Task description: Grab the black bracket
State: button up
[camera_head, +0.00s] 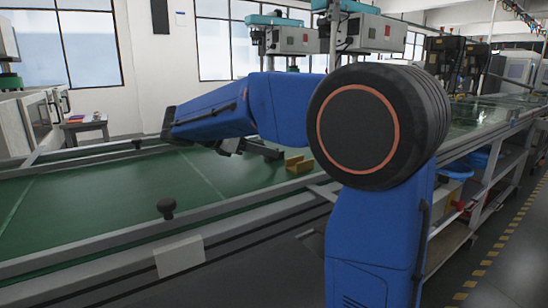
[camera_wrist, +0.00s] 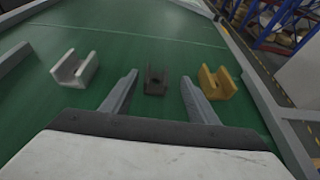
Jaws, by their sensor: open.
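The black bracket (camera_wrist: 155,80) stands on the green surface (camera_wrist: 140,48) in the wrist view. It is a small dark U-shaped piece. My gripper (camera_wrist: 160,88) is open, with one finger on the left and one on the right. The bracket shows between the fingertips, and I cannot tell how far below or ahead of them it is. No contact shows. In the head view my blue arm hides most of the gripper, and I cannot make out the black bracket there.
A white bracket (camera_wrist: 75,69) stands left of my left finger, and a yellow bracket (camera_wrist: 217,82) stands close to the right finger. The yellow one also shows in the head view (camera_head: 299,164). Grey rails (camera_head: 110,240) edge the green conveyor. Green surface beyond the brackets is clear.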

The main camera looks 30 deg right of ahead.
jog(key=x, duration=0.4)
jog(key=shift+w+d+f, duration=0.15)
jog(key=shift+w+d, duration=0.05)
jog(key=shift+d, duration=0.05)
jog(key=c, duration=1.3)
